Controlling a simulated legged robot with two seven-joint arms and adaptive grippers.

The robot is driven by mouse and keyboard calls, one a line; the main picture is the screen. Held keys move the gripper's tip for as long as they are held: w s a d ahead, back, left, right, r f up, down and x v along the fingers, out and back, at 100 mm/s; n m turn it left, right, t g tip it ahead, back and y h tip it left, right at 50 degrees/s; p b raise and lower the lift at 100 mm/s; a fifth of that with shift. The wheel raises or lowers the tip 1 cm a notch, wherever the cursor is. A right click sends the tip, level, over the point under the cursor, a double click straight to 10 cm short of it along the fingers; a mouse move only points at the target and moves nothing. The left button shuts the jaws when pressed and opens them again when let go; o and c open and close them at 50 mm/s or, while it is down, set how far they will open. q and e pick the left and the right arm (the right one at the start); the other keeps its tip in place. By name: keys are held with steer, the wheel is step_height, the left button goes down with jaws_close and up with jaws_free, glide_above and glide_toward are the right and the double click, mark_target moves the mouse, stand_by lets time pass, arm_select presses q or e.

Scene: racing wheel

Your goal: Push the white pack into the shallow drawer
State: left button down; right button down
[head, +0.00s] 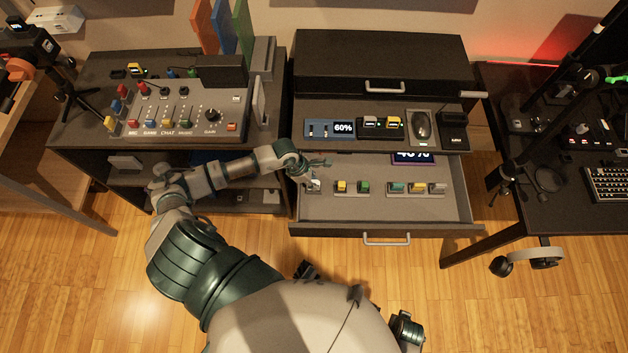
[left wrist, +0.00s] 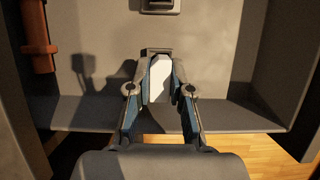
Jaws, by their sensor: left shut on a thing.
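The lower drawer (head: 385,211) is open, with a grey floor and a handle on its front. My left gripper (head: 314,170) reaches in from the left over the drawer's left end. In the left wrist view my left gripper (left wrist: 160,93) is shut on a white pack (left wrist: 160,76), which stands between its two fingers. In the head view the pack is small and partly hidden by the gripper, near the left end of the drawer's row of small packs. I cannot tell whether it touches the drawer floor.
A yellow pack (head: 341,187), a green pack (head: 364,187) and several others stand in the drawer. Above it are a 60% display (head: 344,128) and a mouse (head: 422,126). A mixer panel (head: 180,112) lies to the left, a dark desk (head: 540,210) to the right.

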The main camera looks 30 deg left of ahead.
arm_select(q)
steer(key=shift+f+b, duration=0.5)
steer(key=shift+f, duration=0.3)
steer(key=c, duration=1)
jaws_free()
steer(key=shift+r, duration=0.1)
steer(key=v, duration=1.1)
steer(key=shift+a+r, duration=0.2)
steer(key=shift+r, duration=0.15)
steer(key=shift+s, duration=0.1)
